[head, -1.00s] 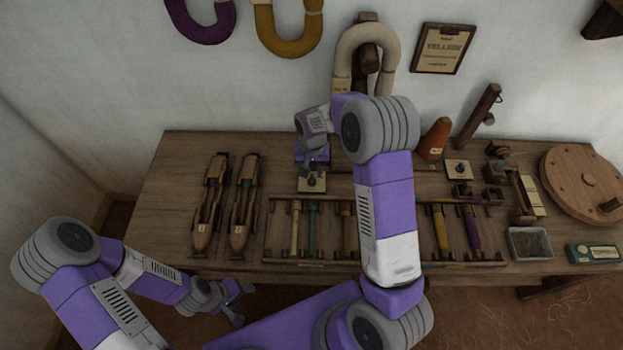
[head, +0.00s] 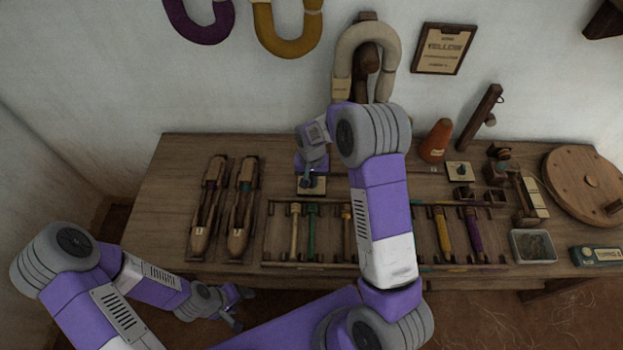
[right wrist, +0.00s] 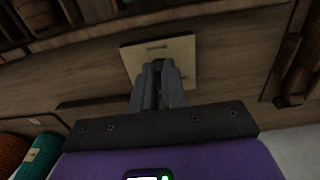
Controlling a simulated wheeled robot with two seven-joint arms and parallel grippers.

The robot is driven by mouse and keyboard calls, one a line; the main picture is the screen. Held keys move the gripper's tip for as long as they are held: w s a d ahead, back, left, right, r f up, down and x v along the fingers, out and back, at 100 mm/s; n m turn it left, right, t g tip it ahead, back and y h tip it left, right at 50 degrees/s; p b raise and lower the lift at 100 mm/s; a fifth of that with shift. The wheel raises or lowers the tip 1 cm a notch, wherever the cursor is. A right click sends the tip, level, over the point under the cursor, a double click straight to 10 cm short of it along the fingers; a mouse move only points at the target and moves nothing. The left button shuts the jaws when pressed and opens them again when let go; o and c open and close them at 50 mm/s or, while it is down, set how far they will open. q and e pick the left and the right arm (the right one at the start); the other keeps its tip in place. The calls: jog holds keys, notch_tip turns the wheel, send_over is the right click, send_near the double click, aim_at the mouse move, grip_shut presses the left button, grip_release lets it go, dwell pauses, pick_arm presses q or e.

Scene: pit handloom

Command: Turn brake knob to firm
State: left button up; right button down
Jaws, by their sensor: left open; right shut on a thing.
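A small pale square plate (head: 318,189) lies on the workbench, left of centre, with a dark knob on it. My right gripper (head: 311,178) reaches down over the plate and is shut on the knob. In the right wrist view the fingertips (right wrist: 160,68) meet at the middle of the plate (right wrist: 132,62). The fingers hide most of the knob, so its setting cannot be read. My left gripper (head: 240,305) is open and empty, low in front of the bench's front edge.
A second plate with a dark knob (head: 460,169) sits farther right, near an orange cone (head: 436,141). Two wooden shuttles (head: 240,215) lie to the left. A rack of coloured bobbins (head: 311,232) stands in front of the gripped knob. My right arm hides part of the rack.

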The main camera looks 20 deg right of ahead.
jog(key=shift+m, duration=0.3)
jog(key=m+p, duration=0.3)
jog(key=m, duration=0.2)
jog(key=shift+w+a+r, duration=0.1)
jog(key=shift+a, duration=0.05)
jog(key=m+p, duration=0.3)
jog(key=m, duration=0.3)
jog(key=shift+w, duration=0.2)
jog(key=shift+m, duration=0.3)
jog(key=c, duration=1.2)
grip_release()
jog(key=shift+r+p, duration=1.15)
jog(key=shift+r, duration=2.55)
